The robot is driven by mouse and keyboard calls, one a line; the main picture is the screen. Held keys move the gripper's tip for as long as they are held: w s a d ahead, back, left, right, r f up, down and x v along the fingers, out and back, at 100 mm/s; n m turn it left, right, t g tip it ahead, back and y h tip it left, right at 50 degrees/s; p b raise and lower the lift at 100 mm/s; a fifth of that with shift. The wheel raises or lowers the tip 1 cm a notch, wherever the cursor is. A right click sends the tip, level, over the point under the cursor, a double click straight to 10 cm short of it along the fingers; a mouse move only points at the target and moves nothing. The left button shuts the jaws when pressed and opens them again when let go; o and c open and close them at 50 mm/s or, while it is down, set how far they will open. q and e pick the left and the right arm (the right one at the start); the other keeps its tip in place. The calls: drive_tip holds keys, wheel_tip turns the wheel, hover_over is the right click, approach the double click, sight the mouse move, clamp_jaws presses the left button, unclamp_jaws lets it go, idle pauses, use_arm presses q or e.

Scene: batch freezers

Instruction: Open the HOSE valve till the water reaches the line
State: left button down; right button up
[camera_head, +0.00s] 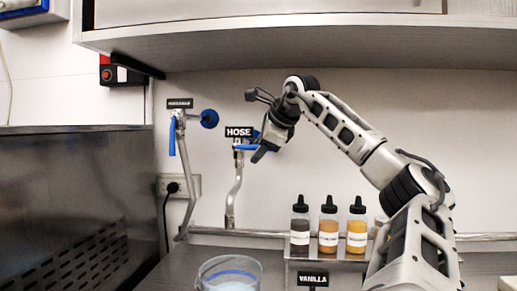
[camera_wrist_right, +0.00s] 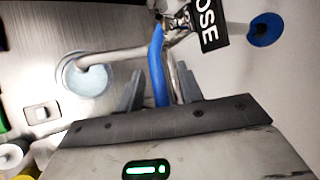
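The HOSE sign (camera_head: 239,132) hangs on the wall above a metal pipe (camera_head: 234,190) with a blue lever (camera_head: 243,148). My right gripper (camera_head: 262,150) is at this lever. In the right wrist view the blue lever (camera_wrist_right: 157,75) passes between the two fingers of the gripper (camera_wrist_right: 159,90), with small gaps seen on both sides, so the fingers look open around it. A clear round container (camera_head: 208,267) with a blue line stands at the bottom of the head view, cut by the edge. Pale content shows inside it, but its level against the line is unclear. My left gripper is out of view.
Another tap (camera_head: 180,150) with a blue lever and a round blue knob (camera_head: 209,118) is left of the HOSE pipe. Several sauce bottles (camera_head: 328,230) stand on a rack behind a VANILLA sign (camera_head: 312,279). A metal shelf (camera_head: 270,35) overhangs the wall.

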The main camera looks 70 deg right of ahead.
drive_tip(key=shift+a+r, duration=0.1)
drive_tip(key=shift+s+a+r, duration=0.1)
drive_tip(key=shift+s+r, duration=0.1)
drive_tip(key=shift+s, duration=0.05)
drive_tip(key=v, duration=1.5)
